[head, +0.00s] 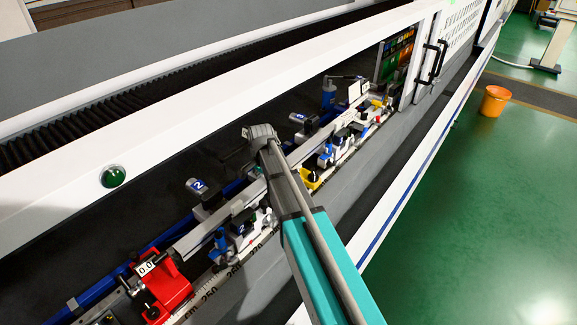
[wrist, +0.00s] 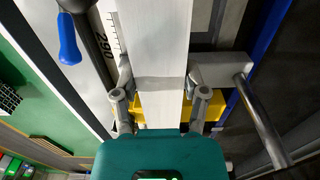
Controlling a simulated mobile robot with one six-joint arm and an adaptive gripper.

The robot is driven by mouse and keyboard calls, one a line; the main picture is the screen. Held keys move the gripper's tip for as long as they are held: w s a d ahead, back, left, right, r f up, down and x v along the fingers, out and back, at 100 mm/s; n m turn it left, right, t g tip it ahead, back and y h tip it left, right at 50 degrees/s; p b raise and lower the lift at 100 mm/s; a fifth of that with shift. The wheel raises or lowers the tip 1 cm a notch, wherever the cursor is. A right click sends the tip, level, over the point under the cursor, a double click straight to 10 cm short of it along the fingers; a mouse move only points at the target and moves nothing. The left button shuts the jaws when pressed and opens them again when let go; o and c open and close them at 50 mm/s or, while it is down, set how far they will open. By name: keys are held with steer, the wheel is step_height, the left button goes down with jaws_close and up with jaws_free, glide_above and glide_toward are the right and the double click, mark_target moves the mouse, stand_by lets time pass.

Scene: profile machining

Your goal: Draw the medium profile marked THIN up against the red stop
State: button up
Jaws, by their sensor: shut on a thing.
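The profile is a long pale grey bar (head: 240,203) lying along the machine bed, and it also fills the upper middle of the wrist view (wrist: 160,40). In the wrist view my gripper (wrist: 163,90) has one finger on each side of the bar and is shut on it. In the head view the fingertips are hidden by my own arm. The red stop (head: 172,291), with a 0.0 display, stands at the lower left, near the bar's left end. I cannot tell whether they touch. No THIN marking is readable.
Numbered clamps, such as a blue-and-white one marked 2 (head: 197,186), line the bed. A yellow block (wrist: 150,106) lies under the bar by my fingers. A metal rod (wrist: 262,120) stands to the right. The white machine frame (head: 110,170) runs behind.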

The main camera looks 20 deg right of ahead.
steer(key=shift+s+d, duration=0.15)
steer(key=shift+s, duration=0.1)
steer(key=shift+s+a, duration=0.65)
steer(key=shift+a, duration=0.35)
stand_by(1.1)
steer(key=o, duration=1.3)
